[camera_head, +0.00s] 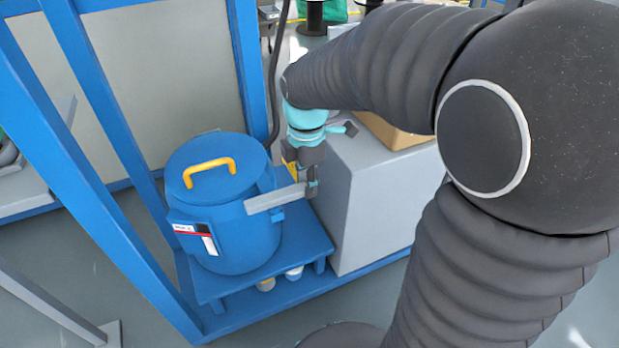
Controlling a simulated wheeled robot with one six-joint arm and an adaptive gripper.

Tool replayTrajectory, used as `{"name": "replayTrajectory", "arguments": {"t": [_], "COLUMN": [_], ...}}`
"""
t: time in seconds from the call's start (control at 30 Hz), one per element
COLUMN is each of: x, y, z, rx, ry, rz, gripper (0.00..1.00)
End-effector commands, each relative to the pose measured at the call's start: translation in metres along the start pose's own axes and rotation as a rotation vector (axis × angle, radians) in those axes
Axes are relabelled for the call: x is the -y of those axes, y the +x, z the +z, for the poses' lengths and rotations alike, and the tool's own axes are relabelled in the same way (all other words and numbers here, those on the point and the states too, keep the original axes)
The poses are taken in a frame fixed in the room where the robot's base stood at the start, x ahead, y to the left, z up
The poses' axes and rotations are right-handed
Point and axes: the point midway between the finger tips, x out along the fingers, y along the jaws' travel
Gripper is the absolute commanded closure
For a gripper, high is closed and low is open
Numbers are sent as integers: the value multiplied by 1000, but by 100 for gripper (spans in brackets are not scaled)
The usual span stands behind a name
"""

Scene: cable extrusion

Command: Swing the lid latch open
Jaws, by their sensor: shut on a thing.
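A blue round drum (235,245) stands on a blue platform. Its blue lid (191,158) is on top, with a yellow handle (210,172). A flat grey latch bar (277,197) sticks out at the drum's right front, just below the lid's rim. My gripper (312,188) is at the right end of this bar, pointing down, and is shut on it. The fingertips are small in this view, and the latch's pivot on the drum is not clear.
A grey box-shaped cabinet (375,205) stands close to the right of the drum, with a brown box (392,132) on top. Blue frame posts (105,105) rise at the left and behind. A dark cable (275,85) hangs behind the drum. Open floor shows at the lower left.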

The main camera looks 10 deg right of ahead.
Motion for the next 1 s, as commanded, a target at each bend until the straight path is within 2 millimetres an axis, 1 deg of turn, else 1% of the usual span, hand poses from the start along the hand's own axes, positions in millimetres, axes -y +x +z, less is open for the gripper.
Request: {"name": "replayTrajectory", "arguments": {"t": [0.47,0.5,0.57,0.6,0.87,1.0], "x": [-1,-1,-2,-1,-1,-1], "y": [0,0,0,0,0,-8], "z": [-3,-3,-3,-3,-2,-2], "rx": [0,0,0,0,0,0], "ry": [-21,-21,-21,-20,-18,-17], "rz": [3,4,4,3,2,4], "gripper": [100,64,49,46,46,46]}}
